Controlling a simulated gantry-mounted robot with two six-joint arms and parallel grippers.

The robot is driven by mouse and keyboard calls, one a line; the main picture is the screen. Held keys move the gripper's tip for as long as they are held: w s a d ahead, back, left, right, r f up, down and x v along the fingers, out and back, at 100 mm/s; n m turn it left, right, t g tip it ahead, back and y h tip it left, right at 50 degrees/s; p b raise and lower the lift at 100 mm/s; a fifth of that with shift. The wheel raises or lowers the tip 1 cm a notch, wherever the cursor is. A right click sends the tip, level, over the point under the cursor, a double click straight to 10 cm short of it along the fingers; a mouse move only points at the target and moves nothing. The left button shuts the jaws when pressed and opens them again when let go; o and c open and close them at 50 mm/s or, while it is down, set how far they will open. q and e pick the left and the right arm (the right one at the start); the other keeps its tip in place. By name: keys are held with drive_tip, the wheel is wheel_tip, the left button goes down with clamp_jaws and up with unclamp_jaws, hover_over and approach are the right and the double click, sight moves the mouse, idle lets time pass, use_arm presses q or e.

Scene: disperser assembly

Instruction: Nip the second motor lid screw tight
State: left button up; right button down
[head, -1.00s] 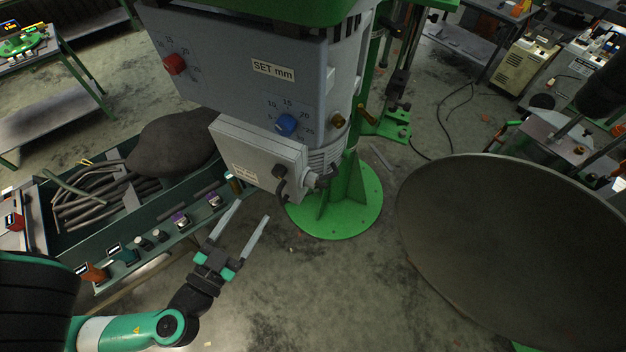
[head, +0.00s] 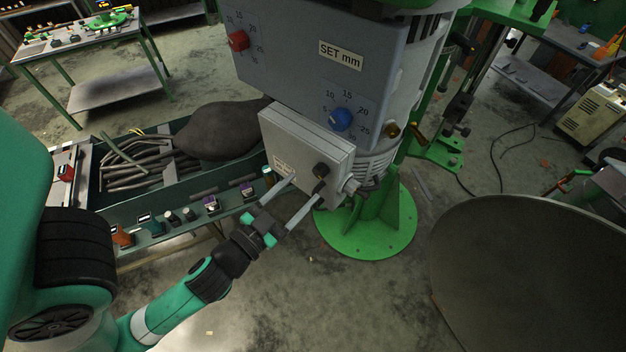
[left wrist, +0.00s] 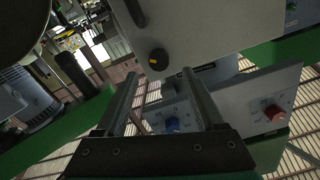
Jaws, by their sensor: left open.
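The motor box with its light grey lid (head: 300,140) hangs under the grey control panel. A round black knob (head: 321,170) sits on the lid's lower right; in the left wrist view the knob (left wrist: 158,59) has a yellow mark. I cannot tell whether it is a lid screw; no other screw heads can be made out. My left gripper (head: 307,184) is open, with its two long fingers reaching up to the lid's lower part, near the knob. Nothing shows between the fingers (left wrist: 160,84). Whether a fingertip touches the lid is unclear. My right gripper is out of view.
The control panel (head: 285,50) with red and blue dials is above the lid. A green bin (head: 180,212) with grey rods and small parts stands at left. A large dark round disc (head: 530,270) fills the lower right. Floor is clear below the gripper.

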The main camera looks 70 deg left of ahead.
sight(318, 174)
use_arm(q)
drive_tip(key=p+x, duration=0.1)
drive_tip(key=x, duration=0.3)
drive_tip(key=shift+w+r, duration=0.1)
drive_tip(key=shift+r, duration=0.05)
drive_tip(key=shift+w+a, duration=0.3)
drive_tip(key=shift+w, duration=0.15)
drive_tip(key=shift+c, duration=0.2)
clamp_jaws()
